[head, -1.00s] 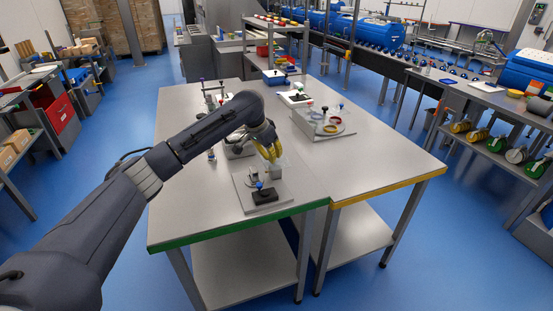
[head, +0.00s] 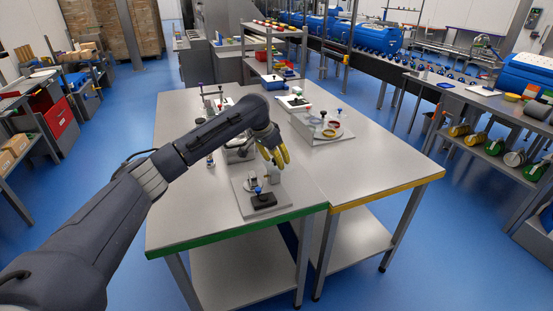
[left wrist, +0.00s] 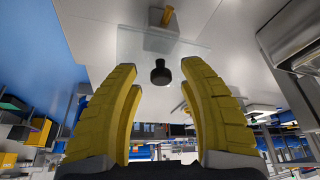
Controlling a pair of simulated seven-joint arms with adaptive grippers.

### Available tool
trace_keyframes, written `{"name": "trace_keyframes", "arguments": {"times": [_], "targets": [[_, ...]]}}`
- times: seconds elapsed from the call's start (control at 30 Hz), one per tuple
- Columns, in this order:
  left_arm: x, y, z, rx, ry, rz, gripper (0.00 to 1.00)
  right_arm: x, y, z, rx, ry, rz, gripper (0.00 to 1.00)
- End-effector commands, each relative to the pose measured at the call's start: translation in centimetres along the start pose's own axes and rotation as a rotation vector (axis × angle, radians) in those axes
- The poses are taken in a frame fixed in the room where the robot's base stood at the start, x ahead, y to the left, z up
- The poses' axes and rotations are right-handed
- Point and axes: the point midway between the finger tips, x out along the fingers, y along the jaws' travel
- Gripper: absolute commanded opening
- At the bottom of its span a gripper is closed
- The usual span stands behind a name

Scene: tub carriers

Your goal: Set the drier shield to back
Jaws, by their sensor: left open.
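A grey base plate (head: 241,200) lies near the green front edge of the left table, with a black block (head: 264,202) topped by a blue knob and a small grey part (head: 251,181) behind it. My left gripper (head: 275,160) is open and empty above the back right of this plate. In the left wrist view, a clear panel (left wrist: 135,45), seemingly the drier shield, lies beyond the open yellow fingers (left wrist: 160,78). A black knob (left wrist: 160,73) on it shows between the fingertips; contact cannot be told. The shield is hard to see in the head view. My right gripper is not in view.
Another grey plate (head: 300,125) with rings and knobs stands on the right table. Upright fixtures (head: 212,100) stand at the back of the left table, partly behind my arm. The right table's front half (head: 365,175) is clear.

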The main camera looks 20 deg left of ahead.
Motion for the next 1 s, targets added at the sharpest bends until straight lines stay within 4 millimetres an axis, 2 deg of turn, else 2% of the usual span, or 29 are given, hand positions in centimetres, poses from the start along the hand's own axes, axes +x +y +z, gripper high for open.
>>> {"name": "trace_keyframes", "arguments": {"times": [0.17, 0.7, 1.0], "targets": [[-1.3, -0.1, -0.1, 0.001, 0.002, -0.003, 0.42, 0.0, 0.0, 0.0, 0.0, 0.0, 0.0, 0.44], [-9.9, -0.1, -0.1, 0.001, 0.001, -0.003, 0.42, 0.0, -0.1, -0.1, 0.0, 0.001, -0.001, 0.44], [-11.9, 0.0, -0.1, 0.0, 0.001, 0.0, 0.42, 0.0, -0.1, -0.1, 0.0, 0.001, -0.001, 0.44]]}}
